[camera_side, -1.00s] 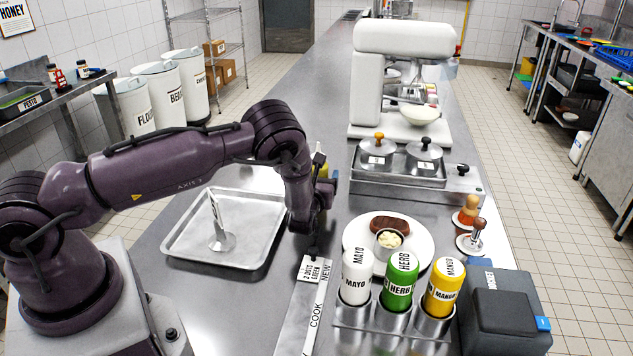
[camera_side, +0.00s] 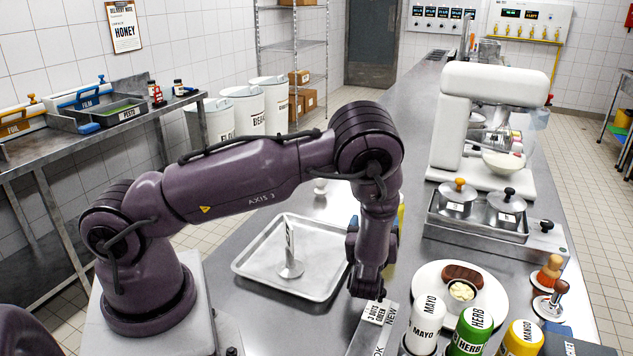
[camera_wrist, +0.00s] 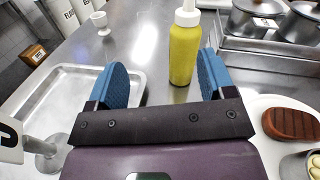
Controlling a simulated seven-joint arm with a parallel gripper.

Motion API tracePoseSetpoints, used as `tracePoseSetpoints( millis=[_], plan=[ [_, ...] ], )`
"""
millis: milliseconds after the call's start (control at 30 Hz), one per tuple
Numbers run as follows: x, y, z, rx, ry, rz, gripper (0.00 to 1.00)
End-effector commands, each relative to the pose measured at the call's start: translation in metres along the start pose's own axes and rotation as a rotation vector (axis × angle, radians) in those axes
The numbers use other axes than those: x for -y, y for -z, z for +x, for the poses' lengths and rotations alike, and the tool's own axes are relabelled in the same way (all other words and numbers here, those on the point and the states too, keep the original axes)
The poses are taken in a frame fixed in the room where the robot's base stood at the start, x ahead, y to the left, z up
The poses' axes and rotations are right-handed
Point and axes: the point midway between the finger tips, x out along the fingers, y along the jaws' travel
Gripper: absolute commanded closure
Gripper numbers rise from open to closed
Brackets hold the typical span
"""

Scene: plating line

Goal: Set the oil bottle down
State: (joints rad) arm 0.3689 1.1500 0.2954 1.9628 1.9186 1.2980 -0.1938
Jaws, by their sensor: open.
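The oil bottle (camera_wrist: 185,48) is yellow-green with a white cap. In the wrist view it stands upright on the steel counter (camera_wrist: 150,45), closer to the right blue finger than to the left one. My gripper (camera_wrist: 163,68) is open, its two blue fingers apart with nothing pinched between them. In the side view my gripper (camera_side: 372,242) points away over the counter and mostly hides the bottle; only a yellow sliver of the bottle (camera_side: 401,216) shows. I cannot tell how far the bottle is from the fingertips.
A steel tray (camera_side: 246,262) with an upright card holder lies left of my gripper. A white plate (camera_side: 425,290) with a brown patty is at the right, near the sauce bottles (camera_side: 472,330). Lidded pots (camera_side: 458,196) stand behind it. A small white cup (camera_wrist: 99,22) stands farther back.

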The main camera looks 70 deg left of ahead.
Motion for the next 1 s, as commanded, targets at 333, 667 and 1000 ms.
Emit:
tracePoseSetpoints(
  millis=[333, 667, 1000],
  plan=[
    [-0.061, -0.134, -0.029, -0.123, -0.661, -0.619, 0.24],
    [-0.095, -0.201, -0.113, -0.434, -1.092, -1.248, 0.24],
    [-0.091, -0.252, -0.2, -0.85, -1.262, -1.824, 0.24]
  ],
)
